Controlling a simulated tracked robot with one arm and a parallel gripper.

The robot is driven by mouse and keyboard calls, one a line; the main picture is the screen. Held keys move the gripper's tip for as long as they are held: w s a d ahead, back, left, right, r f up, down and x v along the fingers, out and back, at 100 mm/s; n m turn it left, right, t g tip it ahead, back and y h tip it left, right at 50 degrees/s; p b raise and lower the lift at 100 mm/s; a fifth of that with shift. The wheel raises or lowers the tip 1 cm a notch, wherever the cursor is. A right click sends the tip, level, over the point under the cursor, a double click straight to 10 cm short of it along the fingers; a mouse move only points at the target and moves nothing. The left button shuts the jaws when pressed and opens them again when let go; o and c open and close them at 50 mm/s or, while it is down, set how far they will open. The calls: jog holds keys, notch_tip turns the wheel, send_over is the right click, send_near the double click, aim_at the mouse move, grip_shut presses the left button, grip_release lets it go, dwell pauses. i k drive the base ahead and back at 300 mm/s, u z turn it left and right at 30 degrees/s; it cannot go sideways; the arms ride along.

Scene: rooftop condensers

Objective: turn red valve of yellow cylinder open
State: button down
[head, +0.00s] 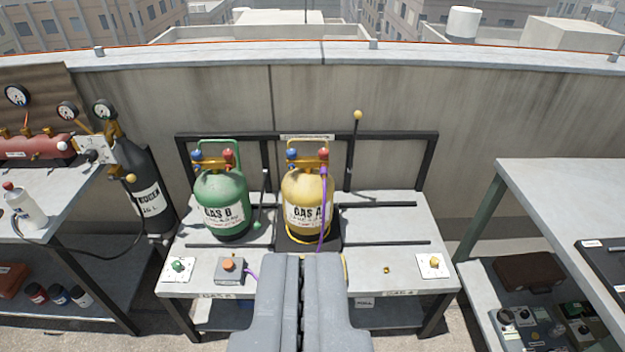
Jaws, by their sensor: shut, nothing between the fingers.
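The yellow cylinder (307,201) labelled GAS A stands upright on the middle table. Its red valve (323,154) is at the top right and its blue valve (292,155) at the top left. A purple hose (323,205) hangs down from below the red valve. My gripper (303,260) is shut and empty, in front of the cylinder and low in the picture, apart from the valve. How far the red valve is turned cannot be told.
A green cylinder (221,207) with its own red and blue valves stands to the left. A box with an orange button (229,269) sits on the table's front left. A black frame (380,135) rises behind. A dark nitrogen cylinder (144,190) stands farther left. The table right of the yellow cylinder is mostly clear.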

aim_at(323, 154)
jog(key=z, duration=0.2)
jog(key=i, duration=2.25)
jog(key=u, duration=0.2)
